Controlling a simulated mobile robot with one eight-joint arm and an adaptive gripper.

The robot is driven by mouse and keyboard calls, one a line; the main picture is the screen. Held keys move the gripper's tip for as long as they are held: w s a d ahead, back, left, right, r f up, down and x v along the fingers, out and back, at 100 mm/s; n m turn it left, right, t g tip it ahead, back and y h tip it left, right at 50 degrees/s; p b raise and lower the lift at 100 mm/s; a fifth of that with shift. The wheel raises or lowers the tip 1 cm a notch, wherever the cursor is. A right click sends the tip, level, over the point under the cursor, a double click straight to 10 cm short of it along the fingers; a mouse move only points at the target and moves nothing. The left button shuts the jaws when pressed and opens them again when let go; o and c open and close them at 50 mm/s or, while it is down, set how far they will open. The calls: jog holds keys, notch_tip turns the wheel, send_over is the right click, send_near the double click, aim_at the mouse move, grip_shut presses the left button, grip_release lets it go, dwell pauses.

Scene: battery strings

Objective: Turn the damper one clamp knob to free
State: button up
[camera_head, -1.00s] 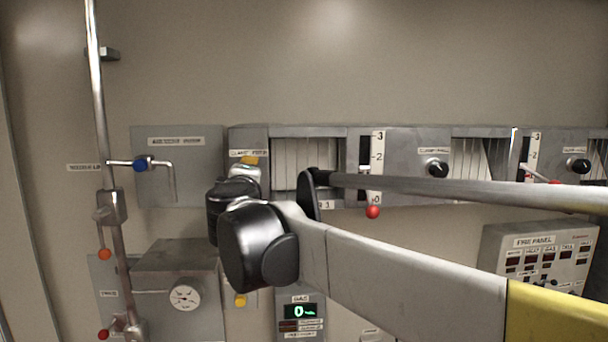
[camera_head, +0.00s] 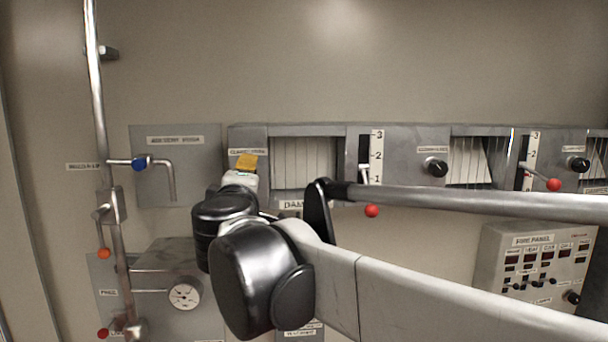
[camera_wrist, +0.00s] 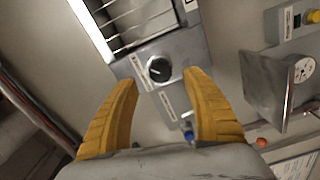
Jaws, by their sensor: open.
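The clamp knob (camera_wrist: 158,69) is a round black knob with a light pointer mark on a grey panel beside a slatted window. My gripper (camera_wrist: 161,76) has two yellow fingers, open, with a tip on each side of the knob in the picture. The knob shows just past the line between the tips, and no contact is visible. In the head view my gripper (camera_head: 246,162) is in front of the left panel (camera_head: 240,140) of damper one and hides its knob. The labels near the knob are too blurred to read.
A blue-knobbed valve handle (camera_head: 141,164) is left of the panel. The damper one scale (camera_head: 377,155) and a red lever ball (camera_head: 372,211) are right of the window, near my arm. A gauge box (camera_head: 178,272) sits below. The wall above is clear.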

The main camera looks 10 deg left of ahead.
jog(key=v, duration=0.5)
jog(key=shift+s, duration=0.25)
jog(key=s+d+f+m+g+h+b, duration=0.25)
jog(key=d+f+m+b, duration=0.25)
jog(key=d+f+b, duration=0.75)
jog(key=s+d+f+m+g+h+b, duration=0.1)
jog(key=d+f+m+g+h+b, duration=0.3)
jog(key=d+f, duration=1.45)
jog(key=s+d+f+m+g+b, duration=0.1)
jog(key=s+f+b, duration=0.4)
jog(key=f, duration=0.6)
jog(key=s+d+f+m+g+y+b, duration=0.1)
jog(key=s+d+f+m+b, duration=0.2)
jog(key=f, duration=0.9)
jog(key=s+d+f+m+g+y+b, duration=0.1)
jog(key=s+f+m+b, duration=0.4)
jog(key=f, duration=0.7)
jog(key=s+d+g+b, duration=0.1)
jog(key=s+d+b, duration=0.1)
jog(key=b, duration=0.1)
jog(key=shift+s, duration=0.2)
jog(key=shift+y, duration=0.25)
